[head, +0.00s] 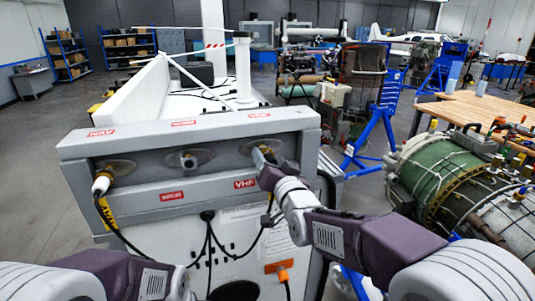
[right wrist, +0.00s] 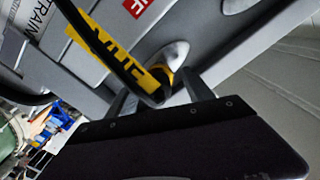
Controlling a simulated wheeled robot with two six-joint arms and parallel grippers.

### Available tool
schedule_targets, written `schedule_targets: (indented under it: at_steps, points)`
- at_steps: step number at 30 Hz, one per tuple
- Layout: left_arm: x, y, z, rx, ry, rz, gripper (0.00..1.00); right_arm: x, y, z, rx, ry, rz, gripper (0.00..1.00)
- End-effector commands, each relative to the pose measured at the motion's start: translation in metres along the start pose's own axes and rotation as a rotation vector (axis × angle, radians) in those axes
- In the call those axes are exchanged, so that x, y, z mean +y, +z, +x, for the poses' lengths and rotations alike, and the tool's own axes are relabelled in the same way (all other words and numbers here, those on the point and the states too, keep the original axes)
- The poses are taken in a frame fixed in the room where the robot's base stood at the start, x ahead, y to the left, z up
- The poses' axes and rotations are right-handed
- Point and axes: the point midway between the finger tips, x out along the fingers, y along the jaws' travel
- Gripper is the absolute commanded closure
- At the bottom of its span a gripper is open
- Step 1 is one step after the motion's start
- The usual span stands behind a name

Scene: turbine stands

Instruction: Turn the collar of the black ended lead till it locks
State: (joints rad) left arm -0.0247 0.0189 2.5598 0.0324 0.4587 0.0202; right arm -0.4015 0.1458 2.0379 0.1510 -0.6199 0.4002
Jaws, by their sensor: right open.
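The black-ended lead (right wrist: 120,60) carries a yellow tag (right wrist: 105,45) with black lettering in the right wrist view. Its end meets a socket (right wrist: 175,55) on the grey panel, and a bit of brass-yellow shows there. My right gripper (head: 265,156) is at the rightmost socket (head: 262,146) of the panel in the head view. Its fingers (right wrist: 160,95) stand apart on either side of the lead's end in the right wrist view. The gripper body hides part of the lead's end and collar, so I cannot tell whether the fingers touch it. My left gripper is out of view.
The middle socket (head: 188,159) has no lead. Black cables (head: 209,235) hang on the panel's front. A green engine (head: 440,180) and a wooden bench (head: 475,110) stand to the right.

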Motion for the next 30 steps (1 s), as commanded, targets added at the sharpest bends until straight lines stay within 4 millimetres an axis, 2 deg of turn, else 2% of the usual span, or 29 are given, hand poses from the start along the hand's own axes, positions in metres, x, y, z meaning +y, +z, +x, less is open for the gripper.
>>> schedule_targets:
  at_steps: [3,7,28,29,30]
  points:
    - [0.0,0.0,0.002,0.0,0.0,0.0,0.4,0.001,0.002,0.013,0.0,0.0,0.0,0.4]
    - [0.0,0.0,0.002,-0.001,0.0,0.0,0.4,0.001,0.001,0.019,-0.001,0.0,0.0,0.4]
    - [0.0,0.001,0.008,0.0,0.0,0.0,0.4,0.001,0.001,0.02,-0.001,0.0,0.0,0.4]
    - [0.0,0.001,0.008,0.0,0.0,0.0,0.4,0.001,0.001,0.02,-0.001,0.0,0.0,0.46]
    - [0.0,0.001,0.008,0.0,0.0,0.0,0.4,0.001,0.001,0.02,-0.001,0.0,0.0,0.57]
